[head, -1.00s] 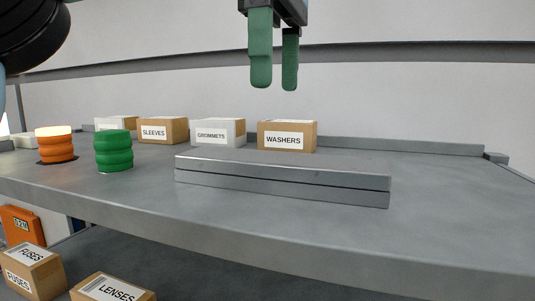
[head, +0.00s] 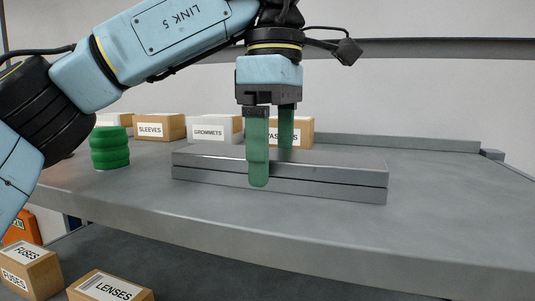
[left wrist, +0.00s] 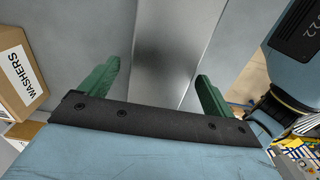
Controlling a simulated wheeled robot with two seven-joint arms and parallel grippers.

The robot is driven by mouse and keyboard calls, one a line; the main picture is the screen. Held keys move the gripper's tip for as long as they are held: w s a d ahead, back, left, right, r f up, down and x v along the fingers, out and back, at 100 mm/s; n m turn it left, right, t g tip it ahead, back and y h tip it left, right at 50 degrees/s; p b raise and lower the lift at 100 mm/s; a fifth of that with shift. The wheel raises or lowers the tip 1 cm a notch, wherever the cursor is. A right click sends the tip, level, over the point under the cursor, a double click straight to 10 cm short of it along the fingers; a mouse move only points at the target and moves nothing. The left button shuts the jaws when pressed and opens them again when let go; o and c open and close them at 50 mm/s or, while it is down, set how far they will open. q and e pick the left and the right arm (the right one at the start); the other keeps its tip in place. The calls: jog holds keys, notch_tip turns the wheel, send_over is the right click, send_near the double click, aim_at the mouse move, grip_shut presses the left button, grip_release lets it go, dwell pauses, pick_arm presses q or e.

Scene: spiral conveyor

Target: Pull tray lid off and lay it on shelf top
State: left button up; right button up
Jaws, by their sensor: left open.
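The tray (head: 330,189) is a long, low grey metal box on the shelf top. A dark seam runs along its front, and its flat grey lid (head: 340,166) lies on it above the seam. My left gripper (head: 272,168) is open and points down over the left-middle part of the lid. Its near green finger hangs in front of the tray's front face; the far finger is at the back edge. In the left wrist view the lid (left wrist: 172,60) lies between the two spread fingers (left wrist: 160,85). Whether either finger touches it, I cannot tell. My right gripper is not in view.
Boxes marked WASHERS (head: 305,132), GROMMETS (head: 212,129) and SLEEVES (head: 158,127) stand behind the tray. A green ribbed cylinder (head: 110,148) stands to the left. The shelf top (head: 455,205) is clear right of the tray. FUSES and LENSES boxes (head: 110,288) sit below.

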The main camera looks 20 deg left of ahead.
pick_arm(q)
jog(key=shift+f, duration=0.45)
jog(key=c, duration=1.2)
jog(key=shift+o, duration=0.2)
jog(key=shift+r, duration=1.55)
